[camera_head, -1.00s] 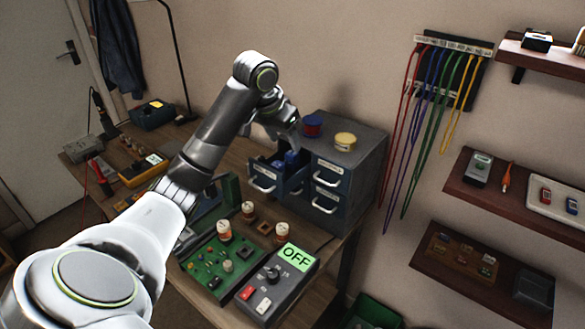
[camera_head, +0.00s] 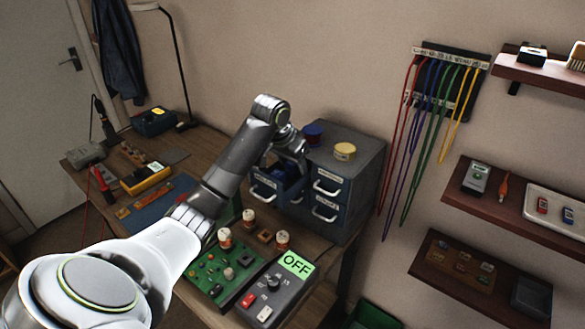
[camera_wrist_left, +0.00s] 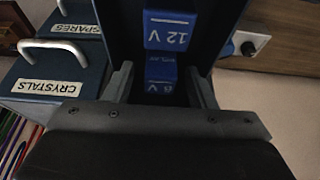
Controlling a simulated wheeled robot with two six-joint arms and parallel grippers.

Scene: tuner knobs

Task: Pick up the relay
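Two blue relay blocks sit in the open drawer. One relay reads 12 V (camera_wrist_left: 171,30); the other relay (camera_wrist_left: 161,75) is nearer my gripper, its voltage figure hard to read. My left gripper (camera_wrist_left: 162,84) is open, with a finger on each side of the nearer relay and a gap visible at both sides. In the head view my left gripper (camera_head: 290,168) points down into the open drawer (camera_head: 264,190) and hides most of its contents. My right gripper is not in view.
The grey drawer cabinet (camera_head: 362,185) has closed drawers beside the open one, including one labelled CRYSTALS (camera_wrist_left: 50,82). Blue and yellow spools (camera_head: 344,151) stand on top. A green circuit board (camera_head: 215,270) and a control box showing OFF (camera_head: 280,290) lie in front.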

